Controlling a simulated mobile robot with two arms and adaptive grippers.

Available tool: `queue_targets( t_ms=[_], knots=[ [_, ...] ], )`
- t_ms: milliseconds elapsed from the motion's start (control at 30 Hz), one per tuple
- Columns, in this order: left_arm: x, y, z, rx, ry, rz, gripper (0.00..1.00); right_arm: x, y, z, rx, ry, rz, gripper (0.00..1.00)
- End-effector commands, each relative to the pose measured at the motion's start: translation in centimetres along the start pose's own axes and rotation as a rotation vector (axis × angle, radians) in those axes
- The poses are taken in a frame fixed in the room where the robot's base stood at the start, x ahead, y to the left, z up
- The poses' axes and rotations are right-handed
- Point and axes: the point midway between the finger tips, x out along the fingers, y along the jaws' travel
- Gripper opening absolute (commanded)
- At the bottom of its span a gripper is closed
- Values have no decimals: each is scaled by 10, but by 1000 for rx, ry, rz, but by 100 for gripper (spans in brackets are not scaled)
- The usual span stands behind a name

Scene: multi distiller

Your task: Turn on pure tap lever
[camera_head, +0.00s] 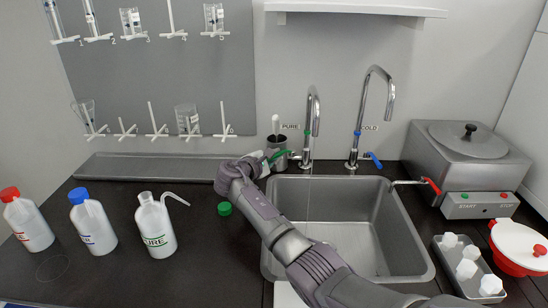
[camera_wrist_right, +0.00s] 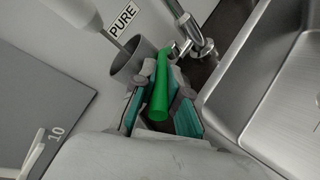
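The PURE tap (camera_head: 311,120) is a chrome gooseneck with a green band behind the sink, beside its PURE label (camera_head: 290,127). Its green lever (camera_head: 279,155) points left, toward my right gripper (camera_head: 262,163). In the right wrist view, the lever (camera_wrist_right: 159,88) lies between the two teal-padded fingers of my right gripper (camera_wrist_right: 160,115). A gap shows on each side, so the fingers look open around it. A thin pale vertical line shows below the PURE spout; I cannot tell whether it is water. My left gripper is out of view.
A grey cup (camera_head: 277,148) stands close beside the lever. The COLD tap (camera_head: 372,110) with a blue lever (camera_head: 374,160) is to the right. The steel sink (camera_head: 405,245) lies in front. A wash bottle (camera_head: 154,226) and a green cap (camera_head: 225,209) are at left.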

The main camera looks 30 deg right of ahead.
Motion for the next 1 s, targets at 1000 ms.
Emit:
queue_targets(
  t_ms=[1000],
  knots=[
    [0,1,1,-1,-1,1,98,-72,0,-1,0,1,1,38]
  ],
)
